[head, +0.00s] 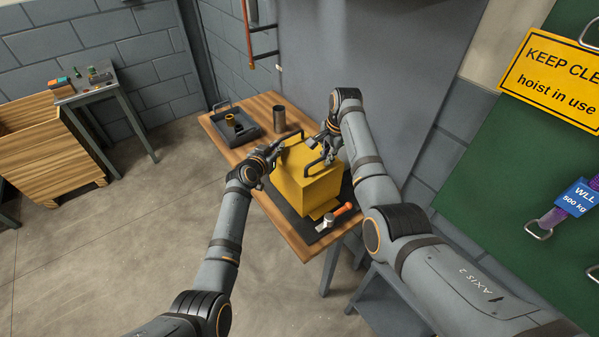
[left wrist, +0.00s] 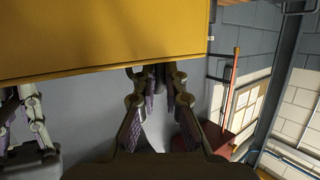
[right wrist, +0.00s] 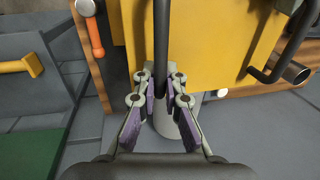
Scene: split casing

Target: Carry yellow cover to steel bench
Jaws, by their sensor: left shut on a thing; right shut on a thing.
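The yellow cover (head: 305,187) is a boxy block with black bar handles, at or just over the dark mat on the wooden bench; I cannot tell whether it touches. A grey bench (head: 88,94) stands far left, probably the steel bench.
The wooden bench (head: 278,218) also holds a dark tray (head: 240,132) with a yellow ring (head: 230,118), a dark cylinder (head: 279,121) and an orange-handled tool (head: 343,210). Small items (head: 100,76) lie on the grey bench. A wooden crate (head: 45,160) stands before it. Open floor lies between.

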